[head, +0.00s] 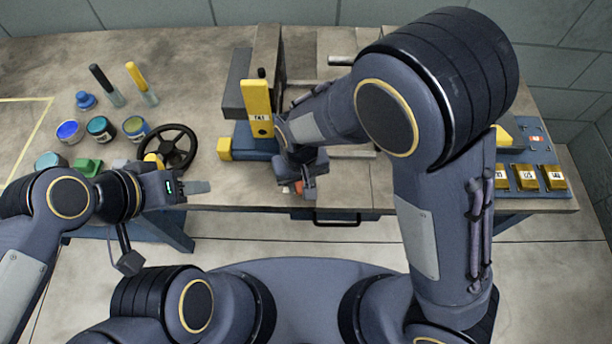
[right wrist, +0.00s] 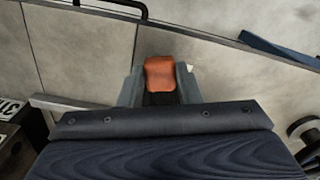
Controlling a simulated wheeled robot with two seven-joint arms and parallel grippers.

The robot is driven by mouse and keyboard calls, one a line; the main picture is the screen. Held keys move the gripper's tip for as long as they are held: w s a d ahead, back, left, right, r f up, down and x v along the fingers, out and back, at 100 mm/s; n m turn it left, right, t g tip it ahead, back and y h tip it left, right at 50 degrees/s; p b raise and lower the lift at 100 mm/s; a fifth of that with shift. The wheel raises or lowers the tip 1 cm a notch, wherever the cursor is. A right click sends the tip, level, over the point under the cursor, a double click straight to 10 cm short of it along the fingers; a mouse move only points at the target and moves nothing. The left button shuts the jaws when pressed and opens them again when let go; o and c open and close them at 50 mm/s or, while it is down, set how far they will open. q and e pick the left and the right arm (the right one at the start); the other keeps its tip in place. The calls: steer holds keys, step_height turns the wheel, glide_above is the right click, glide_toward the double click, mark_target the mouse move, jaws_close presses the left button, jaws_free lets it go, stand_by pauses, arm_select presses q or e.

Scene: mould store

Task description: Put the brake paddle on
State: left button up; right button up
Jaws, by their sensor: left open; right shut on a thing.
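My right gripper (head: 301,182) is at the table's front edge, in front of the blue-based machine (head: 258,143). In the right wrist view its two grey fingers (right wrist: 160,85) are shut on an orange-red piece (right wrist: 159,73), which may be the brake paddle. Only a bit of this piece (head: 299,188) shows in the head view; the rest is hidden by the gripper. A yellow upright plate (head: 257,101) with a label stands on the machine, just left of my right forearm. My left gripper (head: 203,187) is open and empty over the front edge, near the black handwheel (head: 171,148).
Paint tins (head: 101,129), a green block (head: 88,167) and two handled tools (head: 106,84) stand on the left of the table. A blue panel with yellow numbered tags (head: 526,178) lies at the right. A drawer handle (head: 337,221) hangs below the front edge.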

steer(key=a+m, duration=0.1)
steer(key=m, duration=0.1)
steer(key=m+p, duration=0.1)
steer(key=a+m+p, duration=0.1)
steer(key=m, duration=0.1)
steer(key=shift+a+r+m, duration=0.1)
steer(key=shift+a+m, duration=0.2)
steer(key=m, duration=0.1)
steer(key=a+m+p, duration=0.1)
steer(key=m, duration=0.1)
steer(key=shift+w+a, duration=0.2)
steer(key=shift+w+a+m+p, duration=0.2)
steer(key=shift+a+m+p, duration=0.05)
steer(key=shift+m, duration=0.5)
steer(key=shift+w+a+m+p, duration=0.15)
steer(key=shift+a+m+p, duration=0.1)
steer(key=shift+m, duration=0.5)
steer(key=o, duration=1)
